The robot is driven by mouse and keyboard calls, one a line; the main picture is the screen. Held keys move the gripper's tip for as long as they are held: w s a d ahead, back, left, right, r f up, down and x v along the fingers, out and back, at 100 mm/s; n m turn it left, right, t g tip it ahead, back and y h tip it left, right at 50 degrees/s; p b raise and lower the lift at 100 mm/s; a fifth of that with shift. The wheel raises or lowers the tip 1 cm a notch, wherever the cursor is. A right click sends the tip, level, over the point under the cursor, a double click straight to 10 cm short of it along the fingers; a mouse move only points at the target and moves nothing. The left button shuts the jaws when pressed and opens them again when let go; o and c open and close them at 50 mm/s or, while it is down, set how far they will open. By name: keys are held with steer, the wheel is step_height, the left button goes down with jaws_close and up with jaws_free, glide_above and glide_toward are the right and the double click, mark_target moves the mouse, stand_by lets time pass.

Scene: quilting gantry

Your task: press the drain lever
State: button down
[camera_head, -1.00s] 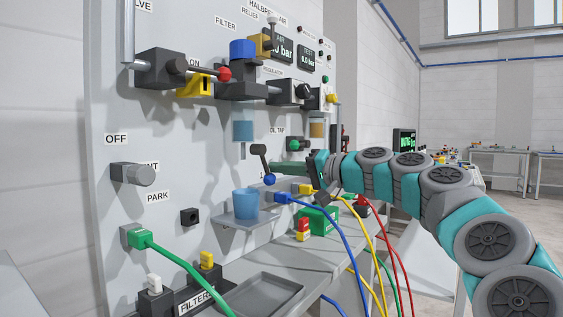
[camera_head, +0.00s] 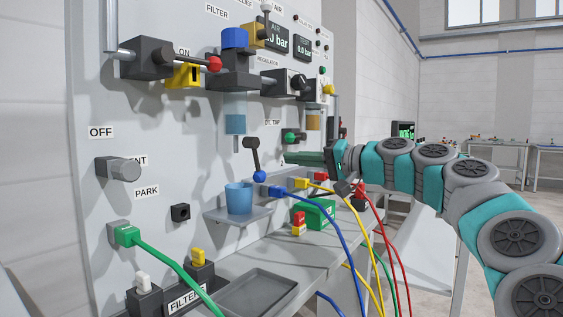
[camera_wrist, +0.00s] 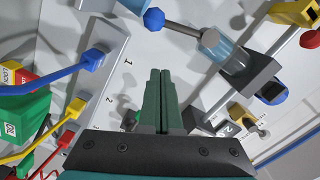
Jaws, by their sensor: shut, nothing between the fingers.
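The drain lever is a dark arm (camera_head: 253,157) with a blue ball at its end, hanging down below the clear filter bowl (camera_head: 235,113). In the wrist view the lever's blue ball (camera_wrist: 153,18) is at the top, its arm running right toward the filter bowl (camera_wrist: 230,48). My gripper (camera_head: 286,158) has green fingers, shut and empty, pointing left just right of the lever in the head view. In the wrist view my gripper (camera_wrist: 160,74) points up the picture, with the ball beyond its tips. The fingers look apart from the lever.
A blue cup (camera_head: 238,199) stands on a small shelf below the lever. Blue, yellow and red cables (camera_head: 375,220) hang below my arm. A red-balled valve handle (camera_head: 214,64) and a regulator (camera_head: 290,82) stick out above. A tray (camera_head: 258,292) lies on the bench.

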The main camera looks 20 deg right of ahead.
steer(key=v, duration=0.7)
steer(key=shift+s+b, duration=0.2)
steer(key=shift+b, duration=0.15)
steer(key=shift+s+d, duration=0.1)
steer(key=shift+d, duration=0.05)
stand_by(0.5)
